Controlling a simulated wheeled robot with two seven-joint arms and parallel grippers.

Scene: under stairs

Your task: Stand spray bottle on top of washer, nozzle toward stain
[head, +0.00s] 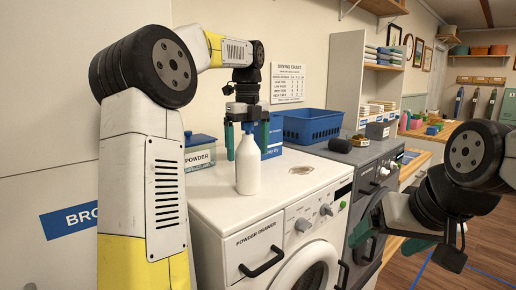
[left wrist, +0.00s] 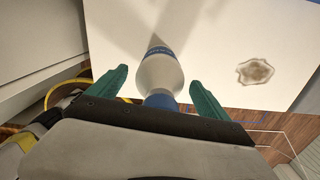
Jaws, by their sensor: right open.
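The white spray bottle (head: 248,172) stands upright on the white washer's top (head: 212,200), near its front left. It also shows in the left wrist view (left wrist: 160,72), with a blue band and blue neck. My left gripper (head: 248,140) is around its upper part from above, with a teal finger on each side and gaps to the bottle. The nozzle is hidden by the gripper, so I cannot tell where it points. The brown stain (head: 301,170) lies right of the bottle, and in the left wrist view (left wrist: 255,72). My right gripper (head: 388,240) is open and empty, right of the machines.
A powder box (head: 200,155) stands behind the bottle at the left. A blue basket (head: 312,125) is at the back. A dark grey machine (head: 365,185) adjoins the washer, with a dark round object (head: 340,145) on top. The washer top around the stain is clear.

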